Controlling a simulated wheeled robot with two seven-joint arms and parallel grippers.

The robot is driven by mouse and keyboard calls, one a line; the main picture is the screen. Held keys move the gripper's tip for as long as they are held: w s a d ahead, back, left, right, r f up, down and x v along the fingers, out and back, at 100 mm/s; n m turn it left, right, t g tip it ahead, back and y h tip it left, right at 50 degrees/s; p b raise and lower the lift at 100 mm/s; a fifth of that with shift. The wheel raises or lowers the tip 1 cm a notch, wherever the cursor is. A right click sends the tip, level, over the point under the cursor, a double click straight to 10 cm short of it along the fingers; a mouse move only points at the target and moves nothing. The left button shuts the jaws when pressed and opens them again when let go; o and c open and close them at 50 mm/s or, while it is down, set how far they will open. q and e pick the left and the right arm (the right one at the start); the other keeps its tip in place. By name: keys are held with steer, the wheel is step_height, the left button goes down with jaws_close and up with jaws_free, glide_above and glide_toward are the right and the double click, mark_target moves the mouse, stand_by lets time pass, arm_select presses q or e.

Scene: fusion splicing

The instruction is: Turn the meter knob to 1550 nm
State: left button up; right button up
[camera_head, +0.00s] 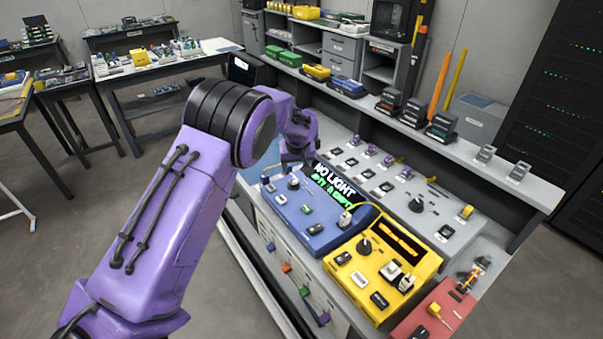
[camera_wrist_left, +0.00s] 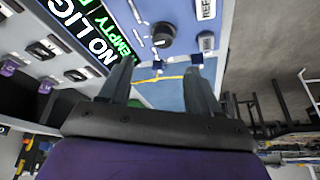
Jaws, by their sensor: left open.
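The blue meter (camera_head: 318,236) stands on the bench, its screen (camera_head: 330,190) reading "NO LIGHT" in white above a green line. In the left wrist view the screen (camera_wrist_left: 92,40) shows part of this and "EMPTY" in green. A black round knob (camera_head: 293,183) sits on the meter's top; it also shows in the left wrist view (camera_wrist_left: 162,34). My left gripper (camera_wrist_left: 160,78) is open, its two fingers apart and empty, pointing toward the knob with a gap between. In the head view it is partly hidden by my wrist. The knob's setting is too small to read.
A yellow device (camera_head: 380,270) with its own knob stands right of the meter, and a red one (camera_head: 432,318) beyond it. A grey panel (camera_head: 425,225) with several switches lies behind.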

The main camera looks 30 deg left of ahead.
mark_target(294, 182)
arm_select(q)
steer(key=x, duration=0.2)
steer(key=s+p+x, duration=0.1)
steer(key=x, duration=0.1)
steer(key=shift+a+f, duration=0.1)
steer(key=x, duration=0.2)
steer(key=p+x, duration=0.1)
steer(key=x, duration=0.3)
steer(key=shift+w, duration=0.25)
arm_select(e)
steer(key=r, duration=0.2)
steer(key=shift+s+r, duration=0.3)
steer(key=shift+s, duration=0.05)
arm_select(q)
steer(key=shift+s+r, duration=0.1)
steer(key=shift+r, duration=0.15)
steer(key=c, duration=1)
